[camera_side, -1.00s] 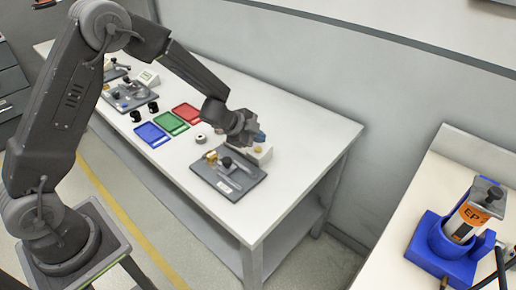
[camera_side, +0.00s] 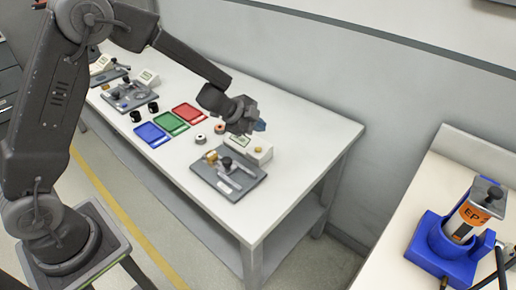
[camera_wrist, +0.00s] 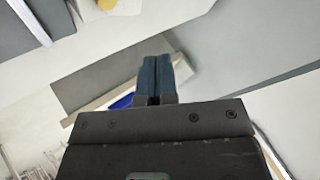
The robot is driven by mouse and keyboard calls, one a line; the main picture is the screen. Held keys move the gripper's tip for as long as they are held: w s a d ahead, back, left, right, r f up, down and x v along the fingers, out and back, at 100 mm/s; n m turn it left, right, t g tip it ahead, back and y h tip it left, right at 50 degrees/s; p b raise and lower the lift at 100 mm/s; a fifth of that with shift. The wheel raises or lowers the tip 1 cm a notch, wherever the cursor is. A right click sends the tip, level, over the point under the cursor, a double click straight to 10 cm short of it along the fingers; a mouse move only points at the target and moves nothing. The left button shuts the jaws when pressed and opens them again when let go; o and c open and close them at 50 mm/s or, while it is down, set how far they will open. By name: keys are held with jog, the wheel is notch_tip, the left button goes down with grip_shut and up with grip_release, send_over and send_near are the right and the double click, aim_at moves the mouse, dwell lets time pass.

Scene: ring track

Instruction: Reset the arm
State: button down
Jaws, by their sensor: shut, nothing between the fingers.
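My gripper (camera_side: 259,125) is in the air above the white table (camera_side: 320,137), near its right end, just above and behind the small white box-shaped device (camera_side: 250,150). In the wrist view its two blue fingertips (camera_wrist: 157,75) are together with nothing between them. Below it on the table is a grey fixture plate (camera_side: 242,188) with a brass piece (camera_side: 211,157) and a dark lever part.
Blue (camera_side: 150,134), green (camera_side: 171,123) and red (camera_side: 188,112) trays lie on the table. Small rings (camera_side: 200,139) sit near them. Further fixtures (camera_side: 128,95) stand at the far left. A blue holder (camera_side: 437,247) with an orange-labelled cylinder stands on another bench.

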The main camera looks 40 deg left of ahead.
jog(key=s+a+r+n+t+y, duration=0.1)
jog(key=s+a+r+n+y, duration=0.3)
jog(key=r, duration=0.4)
jog(key=s+a+r+n+t+y, duration=0.1)
jog(key=s+r+n+y, duration=0.2)
jog(key=s+r+n, duration=0.4)
jog(key=s+d+r+n+g+h, duration=0.1)
jog(key=s+d+g, duration=0.1)
jog(key=s, duration=0.8)
jog(key=s+d+r+n+g+h, duration=0.1)
jog(key=s+d+g+h, duration=0.1)
jog(key=s, duration=0.8)
jog(key=shift+s+d+r+n+g, duration=0.35)
jog(key=shift+s+r+n+g, duration=0.05)
jog(key=c, duration=1.8)
grip_release()
jog(key=shift+c, duration=0.2)
